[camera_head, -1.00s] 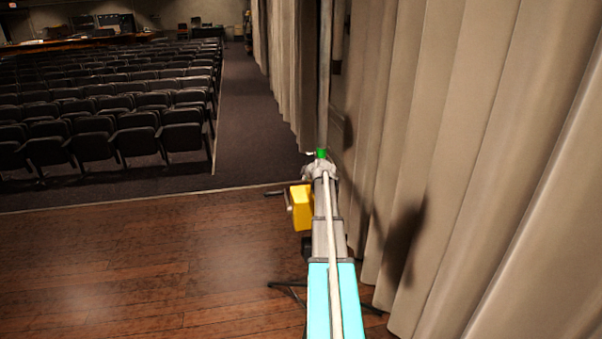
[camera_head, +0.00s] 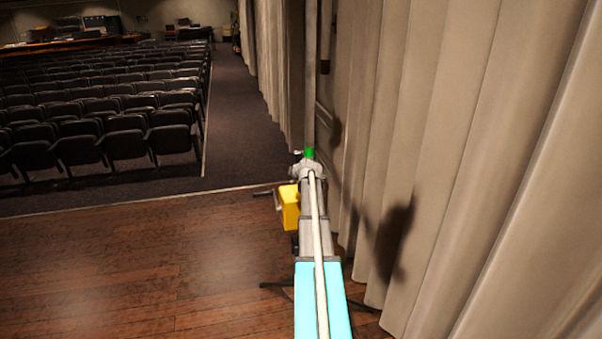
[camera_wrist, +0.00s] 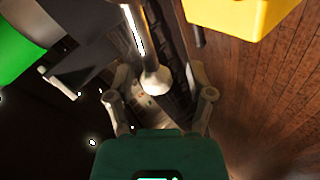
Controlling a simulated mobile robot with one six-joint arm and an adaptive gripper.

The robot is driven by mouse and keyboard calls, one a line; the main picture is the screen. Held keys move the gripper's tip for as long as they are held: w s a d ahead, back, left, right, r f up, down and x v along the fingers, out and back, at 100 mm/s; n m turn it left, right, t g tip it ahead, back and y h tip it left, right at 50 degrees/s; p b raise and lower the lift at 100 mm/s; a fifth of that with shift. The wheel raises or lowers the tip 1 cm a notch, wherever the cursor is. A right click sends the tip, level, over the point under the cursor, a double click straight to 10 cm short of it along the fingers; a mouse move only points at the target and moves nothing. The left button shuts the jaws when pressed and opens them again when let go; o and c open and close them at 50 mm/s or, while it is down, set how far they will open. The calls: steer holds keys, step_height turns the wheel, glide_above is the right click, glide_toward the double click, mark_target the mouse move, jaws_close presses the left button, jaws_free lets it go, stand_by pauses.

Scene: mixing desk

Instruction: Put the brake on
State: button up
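A stand with a yellow box (camera_head: 289,207) and a side crank (camera_head: 265,194) is partly hidden behind the arm in the head view. A green part (camera_head: 309,153) sits just beyond the arm's end, and a tall pole (camera_head: 311,80) rises there. My gripper (camera_wrist: 160,100) is open in the wrist view, one finger on each side. A metal rod with a pale rounded end (camera_wrist: 155,80) reaches in between the fingers; I cannot tell whether it touches them or whether it is the brake. The green part (camera_wrist: 22,42) is upper left and the yellow box (camera_wrist: 240,14) upper right.
A long beige curtain (camera_head: 450,150) hangs close on the right. Wooden floor (camera_head: 130,270) is open at the left. Dark seats (camera_head: 110,115) stand beyond the floor's edge. Thin dark stand legs (camera_head: 276,289) spread near the floor.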

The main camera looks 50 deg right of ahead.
steer(key=shift+w, duration=0.2)
stand_by(0.4)
steer(key=shift+w+a, duration=0.15)
steer(key=w+a+f+m+g+y+b, duration=0.1)
steer(key=a+f+g+y+b, duration=0.2)
steer(key=a, duration=1.5)
steer(key=w+a+f+m+y, duration=0.2)
steer(key=a+f, duration=0.3)
steer(key=a, duration=1.3)
steer(key=s+a+f+m+g+b, duration=0.1)
steer(key=s+a+f+g, duration=0.1)
steer(key=s+a, duration=0.4)
steer(key=s+a+f+m+g+b, duration=0.1)
steer(key=s+a+f+m+g, duration=0.1)
steer(key=s+a, duration=0.5)
steer(key=s+a+f+m+g+b, duration=0.1)
steer(key=s+a, duration=0.5)
steer(key=a, duration=1)
steer(key=shift+s+a+f+m+g+y, duration=0.3)
steer(key=shift+f+m+g, duration=0.1)
steer(key=shift+f+g, duration=0.55)
